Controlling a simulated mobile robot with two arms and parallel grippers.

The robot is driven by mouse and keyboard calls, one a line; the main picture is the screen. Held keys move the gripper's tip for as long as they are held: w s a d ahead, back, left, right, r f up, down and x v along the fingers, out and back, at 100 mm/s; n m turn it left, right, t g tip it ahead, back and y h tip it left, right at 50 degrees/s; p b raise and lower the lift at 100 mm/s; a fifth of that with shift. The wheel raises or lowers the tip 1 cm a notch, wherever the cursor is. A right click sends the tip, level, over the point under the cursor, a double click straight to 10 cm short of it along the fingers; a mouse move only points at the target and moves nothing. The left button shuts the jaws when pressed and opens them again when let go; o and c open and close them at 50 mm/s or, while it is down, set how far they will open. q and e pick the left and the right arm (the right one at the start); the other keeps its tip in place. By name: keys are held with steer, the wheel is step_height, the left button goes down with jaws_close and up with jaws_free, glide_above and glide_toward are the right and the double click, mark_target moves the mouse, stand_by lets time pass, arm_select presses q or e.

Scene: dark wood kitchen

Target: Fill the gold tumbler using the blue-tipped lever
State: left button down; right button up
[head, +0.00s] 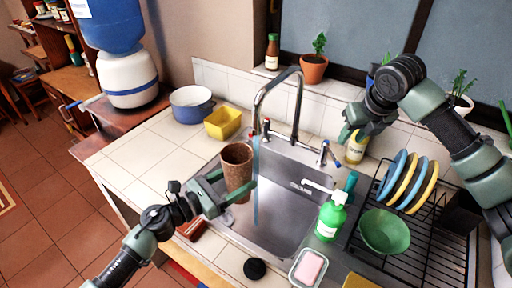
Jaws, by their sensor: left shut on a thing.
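The brown-gold tumbler (237,168) is upright over the left side of the sink. My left gripper (233,190) is shut around its lower part. The curved tap (282,83) runs. Its thin blue stream (256,205) falls just right of the tumbler's rim and continues down past it into the sink. The blue-tipped lever (325,151) stands right of the tap. A second lever (266,126) with a reddish tip stands at the tap's left. My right gripper (353,134) is up and right of the blue-tipped lever, apart from it; its finger opening is unclear.
A green soap bottle (331,218) stands at the sink's right edge. A rack (425,245) holds plates and a green bowl (384,231). A yellowish bottle (356,150) stands behind, by my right gripper. A yellow container (223,123) and white-blue pot (191,105) are on the left counter.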

jaws_close()
steer(key=w+d+m+y, duration=0.2)
steer(key=d+m+y, duration=0.15)
steer(key=m, duration=1.45)
steer(key=m+y, duration=0.2)
steer(key=m, duration=1.5)
glide_toward(331, 154)
steer(key=shift+g, duration=0.4)
steer(key=f, duration=0.1)
steer(key=w+f, duration=0.1)
steer(key=f, duration=0.3)
steer(key=shift+w+a+f, duration=0.1)
steer(key=shift+w+a, duration=0.2)
steer(key=shift+w, duration=0.1)
